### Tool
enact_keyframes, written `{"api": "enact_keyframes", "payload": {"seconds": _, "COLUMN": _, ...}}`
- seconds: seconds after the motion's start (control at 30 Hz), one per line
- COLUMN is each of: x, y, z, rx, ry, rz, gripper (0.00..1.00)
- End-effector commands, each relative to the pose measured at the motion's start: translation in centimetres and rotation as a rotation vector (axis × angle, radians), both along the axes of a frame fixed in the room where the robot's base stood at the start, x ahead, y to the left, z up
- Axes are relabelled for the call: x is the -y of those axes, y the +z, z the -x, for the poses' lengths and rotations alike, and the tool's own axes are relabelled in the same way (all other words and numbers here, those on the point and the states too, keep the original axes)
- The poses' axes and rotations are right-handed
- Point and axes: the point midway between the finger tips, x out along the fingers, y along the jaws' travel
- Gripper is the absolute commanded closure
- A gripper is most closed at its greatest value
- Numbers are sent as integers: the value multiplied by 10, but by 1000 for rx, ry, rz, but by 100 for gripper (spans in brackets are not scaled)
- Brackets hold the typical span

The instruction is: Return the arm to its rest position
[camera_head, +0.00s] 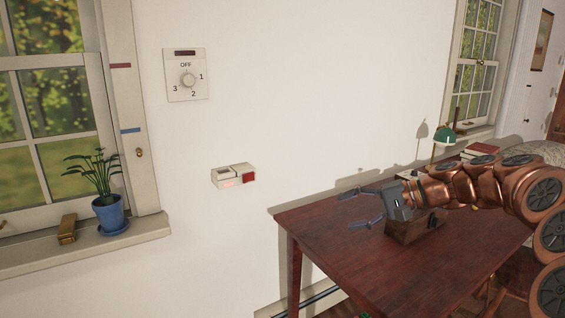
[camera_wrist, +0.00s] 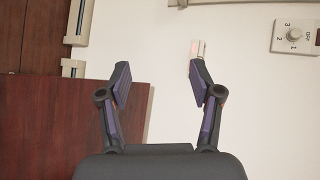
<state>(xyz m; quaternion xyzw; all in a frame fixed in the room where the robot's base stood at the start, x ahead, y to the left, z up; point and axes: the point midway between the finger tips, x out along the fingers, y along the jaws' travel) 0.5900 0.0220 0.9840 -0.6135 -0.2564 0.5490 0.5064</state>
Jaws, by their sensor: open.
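My copper arm reaches in from the right in the head view. My gripper (camera_head: 362,208) hangs over the dark red-brown table (camera_head: 330,245), near its left part, with fingers pointing left. The fingers are spread apart with nothing between them. In the wrist view my gripper (camera_wrist: 160,82) is also open and empty, with the white wall beyond and the table (camera_wrist: 50,130) at left. Part of the table is hidden behind my arm.
A small white box with a red button (camera_head: 234,176) is on the wall left of the table. A dial (camera_head: 187,76) is above it. A potted plant (camera_head: 108,212) stands on the left windowsill. A brown box (camera_head: 410,233) and green lamp (camera_head: 443,136) stand on the table.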

Motion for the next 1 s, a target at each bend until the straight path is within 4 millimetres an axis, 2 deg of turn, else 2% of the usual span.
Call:
{"api": "enact_keyframes", "payload": {"seconds": 0.03, "x": -16, "y": 14, "z": 17, "rx": -12, "ry": 35, "rz": 36, "gripper": 35}}
{"api": "enact_keyframes", "payload": {"seconds": 0.2, "x": -55, "y": 19, "z": 74, "rx": -54, "ry": 136, "rz": 176, "gripper": 35}}
{"api": "enact_keyframes", "payload": {"seconds": 0.3, "x": -70, "y": 20, "z": 109, "rx": -77, "ry": 190, "rz": 262, "gripper": 35}}
{"api": "enact_keyframes", "payload": {"seconds": 0.47, "x": -81, "y": 19, "z": 166, "rx": -108, "ry": 268, "rz": 412, "gripper": 35}}
{"api": "enact_keyframes", "payload": {"seconds": 0.63, "x": -77, "y": 17, "z": 224, "rx": -134, "ry": 332, "rz": 577, "gripper": 35}}
{"api": "enact_keyframes", "payload": {"seconds": 0.77, "x": -65, "y": 14, "z": 267, "rx": -156, "ry": 374, "rz": 704, "gripper": 35}}
{"api": "enact_keyframes", "payload": {"seconds": 1.0, "x": -25, "y": 14, "z": 342, "rx": -196, "ry": 432, "rz": 932, "gripper": 35}}
